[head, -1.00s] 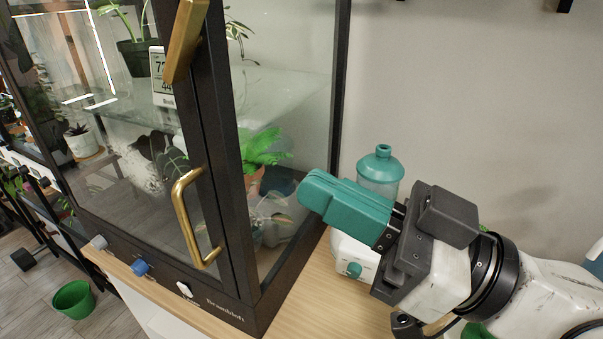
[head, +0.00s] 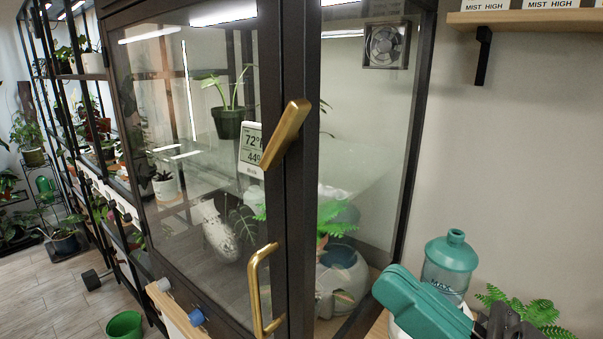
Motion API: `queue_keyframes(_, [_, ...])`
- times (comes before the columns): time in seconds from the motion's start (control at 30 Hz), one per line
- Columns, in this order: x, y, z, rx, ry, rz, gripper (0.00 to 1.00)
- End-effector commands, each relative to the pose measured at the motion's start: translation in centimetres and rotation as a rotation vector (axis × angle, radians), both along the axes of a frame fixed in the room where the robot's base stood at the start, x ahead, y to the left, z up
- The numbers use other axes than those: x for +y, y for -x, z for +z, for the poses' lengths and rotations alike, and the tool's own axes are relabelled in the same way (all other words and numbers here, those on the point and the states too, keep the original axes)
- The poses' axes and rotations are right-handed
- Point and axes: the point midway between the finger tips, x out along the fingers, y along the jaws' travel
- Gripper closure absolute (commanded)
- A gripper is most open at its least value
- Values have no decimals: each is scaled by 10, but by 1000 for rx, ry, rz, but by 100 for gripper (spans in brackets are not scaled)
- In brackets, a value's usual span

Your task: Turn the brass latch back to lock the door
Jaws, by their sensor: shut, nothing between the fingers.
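The brass latch (head: 286,134) is a flat bar on the dark frame at the cabinet door's edge. It is tilted, with its upper end to the right and its lower end over the door side. The glass door (head: 200,150) appears closed against the frame, with a brass pull handle (head: 256,290) below the latch. My gripper (head: 392,283), with teal fingers, is at the lower right, in front of the cabinet's side pane. Its fingers are together and empty, below and to the right of the latch and apart from it.
A teal-topped water bottle (head: 450,262) stands just behind my gripper. A fern (head: 525,312) is at the lower right. A wooden shelf (head: 530,20) juts from the wall at upper right. A green bucket (head: 124,325) sits on the floor at left. Space before the latch is clear.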

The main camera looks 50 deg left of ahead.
Motion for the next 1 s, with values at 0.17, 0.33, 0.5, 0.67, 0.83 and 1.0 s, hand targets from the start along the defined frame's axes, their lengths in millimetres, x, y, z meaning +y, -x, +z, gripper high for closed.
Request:
queue_keyframes(0.17, [0,2,-2,33,-80,-4,100])
queue_keyframes(0.33, [-2,2,-7,44,-117,-15,100])
queue_keyframes(0.5, [-3,2,-9,45,-125,-19,100])
queue_keyframes(0.67, [-3,2,-9,45,-124,-19,100])
queue_keyframes(0.83, [0,3,-6,45,-124,-17,100])
queue_keyframes(1.0, [17,7,8,45,-124,-15,100])
